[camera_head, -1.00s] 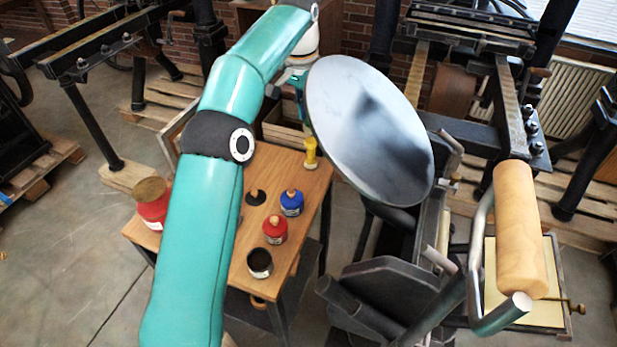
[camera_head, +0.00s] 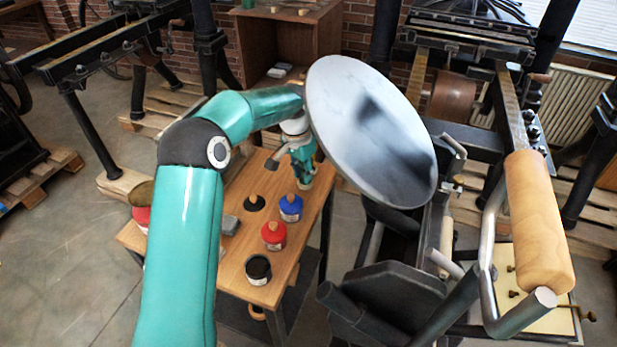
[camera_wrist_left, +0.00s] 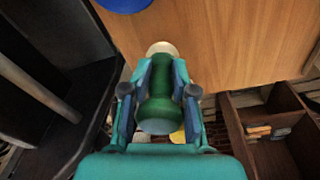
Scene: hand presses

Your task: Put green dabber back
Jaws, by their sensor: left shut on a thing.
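My left gripper (camera_head: 303,170) is over the far right part of the wooden table (camera_head: 238,262). In the left wrist view my left gripper (camera_wrist_left: 158,95) is shut on the green dabber (camera_wrist_left: 160,88), with one finger on each side of its body. The dabber's pale round end (camera_wrist_left: 162,48) points away from the wrist, toward the wooden tabletop (camera_wrist_left: 220,40). Whether it touches the table I cannot tell. In the head view the gripper largely covers the dabber. My right gripper is not in view.
On the table stand a blue pot (camera_head: 291,208), a red pot (camera_head: 273,236), an open dark pot (camera_head: 258,270) and a black-based dabber (camera_head: 254,202). The press's large grey disc (camera_head: 370,130) is close to the gripper's right. A yellow piece (camera_wrist_left: 178,136) shows below the green dabber.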

